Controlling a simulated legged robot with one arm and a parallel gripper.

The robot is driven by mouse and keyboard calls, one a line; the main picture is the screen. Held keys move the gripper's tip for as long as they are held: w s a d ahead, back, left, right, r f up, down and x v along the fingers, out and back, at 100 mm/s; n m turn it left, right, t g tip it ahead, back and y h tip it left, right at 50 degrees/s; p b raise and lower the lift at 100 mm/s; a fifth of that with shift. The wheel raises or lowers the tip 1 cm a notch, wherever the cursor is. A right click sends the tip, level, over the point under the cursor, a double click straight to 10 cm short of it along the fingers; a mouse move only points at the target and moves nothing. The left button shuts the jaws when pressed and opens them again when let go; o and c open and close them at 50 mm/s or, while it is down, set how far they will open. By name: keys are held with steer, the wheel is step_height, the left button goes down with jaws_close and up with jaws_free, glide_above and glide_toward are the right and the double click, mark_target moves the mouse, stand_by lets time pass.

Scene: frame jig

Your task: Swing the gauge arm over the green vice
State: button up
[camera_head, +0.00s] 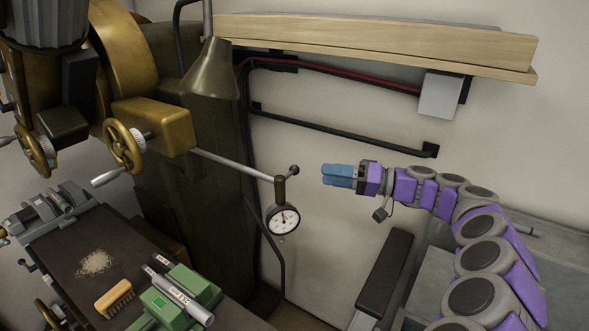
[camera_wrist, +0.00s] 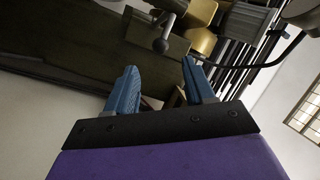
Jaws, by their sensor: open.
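The gauge arm (camera_head: 235,165) is a thin grey rod reaching right from a brass housing. The green vice (camera_head: 172,300) sits at the bottom on the dark machine table, left of and below the dial. My gripper (camera_head: 324,174) is to the right of the knob, apart from it, blue fingers pointing left. In the wrist view my gripper (camera_wrist: 160,65) is open and empty, with the knob (camera_wrist: 160,46) beyond and between its fingertips.
The machine table (camera_head: 70,245) holds a brush (camera_head: 114,298), pale shavings (camera_head: 95,262) and a grey vice (camera_head: 50,205). A handwheel (camera_head: 124,146) and a lamp shade (camera_head: 212,72) stand near the rod. A wooden shelf (camera_head: 375,45) runs above. The wall between the dial and my arm is clear.

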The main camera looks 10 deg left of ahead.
mark_target(295, 168)
steer(key=a, duration=1)
steer(key=shift+w+a+f, duration=0.1)
steer(key=shift+a, duration=0.05)
steer(key=shift+d, duration=0.35)
steer(key=c, duration=0.6)
jaws_close()
